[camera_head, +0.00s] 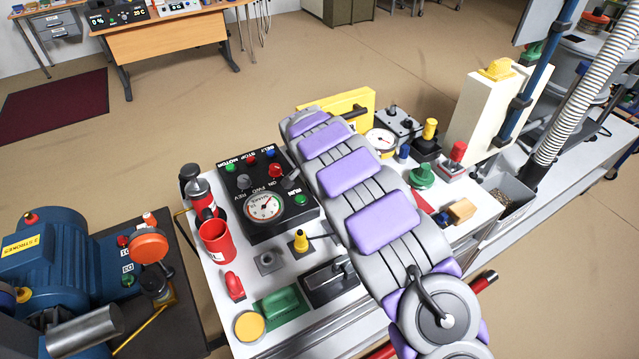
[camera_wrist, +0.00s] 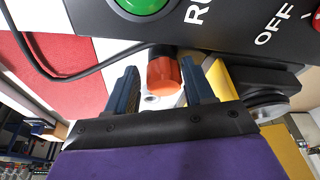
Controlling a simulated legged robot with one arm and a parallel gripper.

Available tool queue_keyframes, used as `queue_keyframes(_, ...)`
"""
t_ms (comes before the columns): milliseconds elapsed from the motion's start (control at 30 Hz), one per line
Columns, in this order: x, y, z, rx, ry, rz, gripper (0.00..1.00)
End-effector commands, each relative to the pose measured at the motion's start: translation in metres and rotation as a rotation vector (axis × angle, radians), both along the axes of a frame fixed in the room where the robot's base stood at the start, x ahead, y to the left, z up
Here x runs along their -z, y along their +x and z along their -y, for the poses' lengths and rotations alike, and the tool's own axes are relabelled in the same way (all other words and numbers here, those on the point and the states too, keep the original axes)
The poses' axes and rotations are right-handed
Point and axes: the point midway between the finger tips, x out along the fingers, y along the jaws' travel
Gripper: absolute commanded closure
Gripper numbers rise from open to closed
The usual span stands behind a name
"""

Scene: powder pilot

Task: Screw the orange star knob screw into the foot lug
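In the wrist view, my gripper (camera_wrist: 160,84) has its two dark blue fingers spread apart. An orange-red knob (camera_wrist: 163,76) with a dark upper part shows in the gap between them. Clear space shows on both sides of it, and I cannot tell how far beyond the fingertips it is. Its star shape and any thread do not show. In the head view my grey and purple arm hides the fingers and this knob. Another orange round knob (camera_head: 149,246) stands beside the blue motor at the left. I cannot make out the foot lug with certainty.
A black control box (camera_head: 265,200) with buttons and a dial is close to my gripper; its green button (camera_wrist: 145,3) shows in the wrist view. A blue motor (camera_head: 50,255) stands at left. The white bench (camera_head: 345,318) is crowded with several fittings. A black cable (camera_wrist: 60,78) runs near the fingers.

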Motion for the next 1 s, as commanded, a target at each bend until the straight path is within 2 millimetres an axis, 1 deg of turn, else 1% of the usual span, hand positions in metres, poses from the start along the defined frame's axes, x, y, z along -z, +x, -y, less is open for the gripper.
queue_keyframes(33, 0.0, 0.0, 0.0, 0.0, 0.0, 0.001, 0.42)
queue_keyframes(167, -0.001, 0.0, -0.001, -0.002, 0.0, 0.004, 0.3)
queue_keyframes(433, -0.003, 0.0, -0.003, -0.004, 0.0, 0.006, 0.3)
queue_keyframes(567, -0.009, -0.001, -0.004, -0.005, 0.0, 0.008, 0.3)
queue_keyframes(667, -0.02, -0.003, -0.006, -0.005, 0.001, 0.009, 0.3)
queue_keyframes(767, -0.035, -0.006, -0.008, -0.004, 0.001, 0.011, 0.3)
queue_keyframes(867, -0.053, -0.01, -0.012, -0.005, 0.001, 0.012, 0.3)
queue_keyframes(1000, -0.083, -0.018, -0.018, -0.004, 0.002, 0.009, 0.3)
